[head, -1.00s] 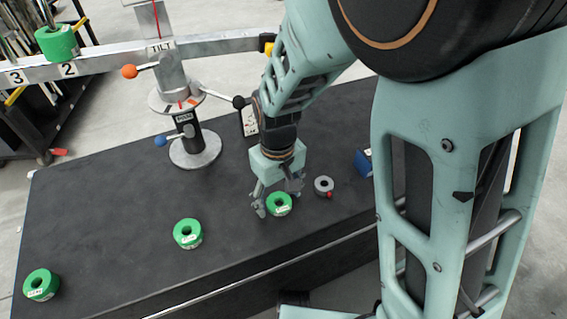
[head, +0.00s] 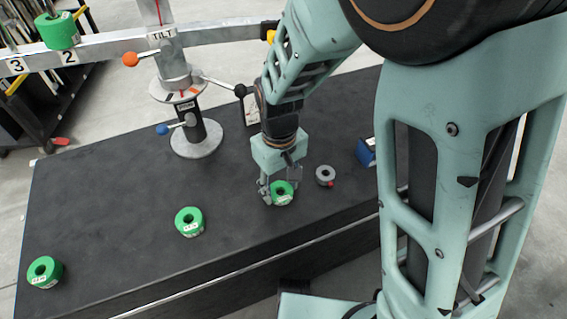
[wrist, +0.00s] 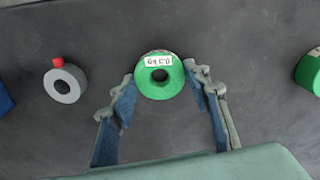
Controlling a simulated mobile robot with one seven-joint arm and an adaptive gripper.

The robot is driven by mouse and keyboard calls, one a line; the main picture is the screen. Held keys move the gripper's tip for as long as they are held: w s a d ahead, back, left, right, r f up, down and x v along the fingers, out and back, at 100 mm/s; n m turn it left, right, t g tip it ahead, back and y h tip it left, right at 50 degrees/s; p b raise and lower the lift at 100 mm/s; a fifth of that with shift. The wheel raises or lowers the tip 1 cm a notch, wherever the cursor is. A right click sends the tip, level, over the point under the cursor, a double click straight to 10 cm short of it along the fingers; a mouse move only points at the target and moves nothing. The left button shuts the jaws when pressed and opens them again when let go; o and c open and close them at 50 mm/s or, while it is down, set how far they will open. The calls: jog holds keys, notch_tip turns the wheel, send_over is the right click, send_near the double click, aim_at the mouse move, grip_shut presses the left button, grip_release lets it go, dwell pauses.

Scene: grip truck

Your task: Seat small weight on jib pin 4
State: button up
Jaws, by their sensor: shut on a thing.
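A green ring weight (head: 284,196) stands on the dark table top, between the fingers of my gripper (head: 279,190). In the wrist view the green weight (wrist: 160,92) has a white label, and my gripper (wrist: 161,82) has a finger against each side of it. The jib (head: 110,46) is a pale metal beam at the upper left, with labels 3 and 2 showing. Another green weight (head: 60,33) sits on it above label 2. Pin 4 is not in view.
Two more green weights, one at front middle (head: 189,222) and one at front left (head: 44,271), stand on the table (head: 110,200). A grey ring with a red knob (head: 325,176) and a blue block (head: 366,152) are right of my gripper. The jib's post (head: 186,125) carries levers.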

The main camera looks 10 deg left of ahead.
jog(key=shift+r+p, duration=1.05)
jog(key=shift+r, duration=0.2)
jog(key=shift+r+p, duration=2.15)
jog(key=shift+r, duration=0.4)
jog(key=shift+r, duration=0.15)
notch_tip(320, 180, up, 7)
jog(key=p, duration=0.6)
jog(key=shift+r, duration=0.1)
